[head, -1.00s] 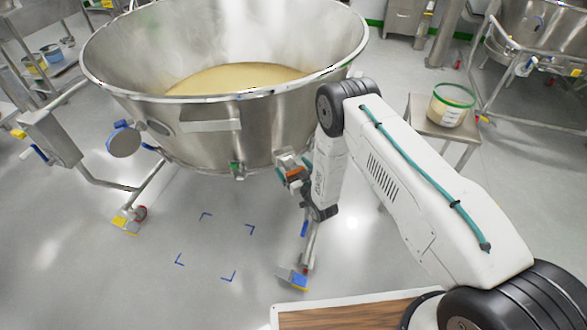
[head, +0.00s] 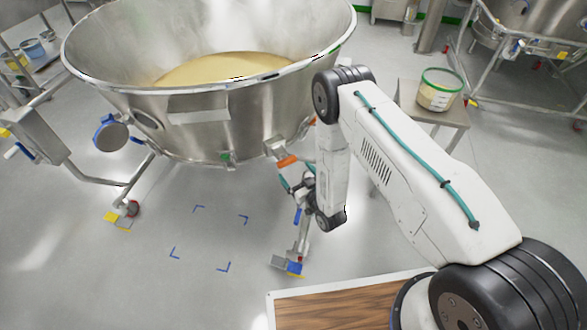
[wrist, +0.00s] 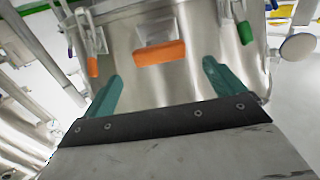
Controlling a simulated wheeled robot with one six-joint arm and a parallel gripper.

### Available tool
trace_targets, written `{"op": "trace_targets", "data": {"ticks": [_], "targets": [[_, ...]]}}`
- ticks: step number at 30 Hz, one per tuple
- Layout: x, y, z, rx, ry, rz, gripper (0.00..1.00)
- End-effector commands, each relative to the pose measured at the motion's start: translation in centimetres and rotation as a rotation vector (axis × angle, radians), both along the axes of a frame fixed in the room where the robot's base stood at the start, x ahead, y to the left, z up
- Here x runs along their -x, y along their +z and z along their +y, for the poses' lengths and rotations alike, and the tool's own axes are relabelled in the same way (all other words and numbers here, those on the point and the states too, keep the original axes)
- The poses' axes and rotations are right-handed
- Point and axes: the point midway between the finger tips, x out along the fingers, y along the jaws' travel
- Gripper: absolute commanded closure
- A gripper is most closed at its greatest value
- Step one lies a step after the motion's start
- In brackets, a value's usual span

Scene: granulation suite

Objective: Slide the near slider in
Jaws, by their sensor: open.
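An orange-handled slider (head: 287,161) sits low on the near side of the steel bowl (head: 200,108), taken here as the near slider. In the wrist view its orange block (wrist: 160,52) hangs on a steel bracket fixed to the bowl wall. My gripper (head: 296,176) is just below and in front of it in the head view. In the wrist view my gripper (wrist: 160,87) is open, its two teal fingers spread either side of the orange block's line. The fingers appear apart from the block, with nothing between them. How far in the slider sits cannot be told.
A green fitting (wrist: 245,32) and a smaller orange tag (wrist: 92,66) flank the slider. A bowl-stand leg with a yellow-and-blue caster (head: 289,266) stands below my gripper. A small steel table with a green-rimmed tub (head: 439,90) is at right. Floor left of the caster is clear.

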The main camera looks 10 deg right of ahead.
Motion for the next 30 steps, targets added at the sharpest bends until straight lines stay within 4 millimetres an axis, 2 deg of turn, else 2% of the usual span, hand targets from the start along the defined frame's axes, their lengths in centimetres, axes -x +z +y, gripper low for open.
{"op": "trace_targets", "data": {"ticks": [1, 5, 18, 29, 30], "targets": [[0.7, -0.5, -0.3, 0.001, -0.001, 0.005, 0.05], [-0.2, -0.3, 0.1, 0.0, 0.0, 0.0, 0.05], [-5.9, -0.3, 2.6, 0.0, 0.0, -0.001, 0.05], [-6.6, -0.3, 3.0, -0.001, 0.0, 0.001, 0.05], [-6.6, -0.3, 3.0, -0.001, 0.0, 0.001, 0.11]]}}
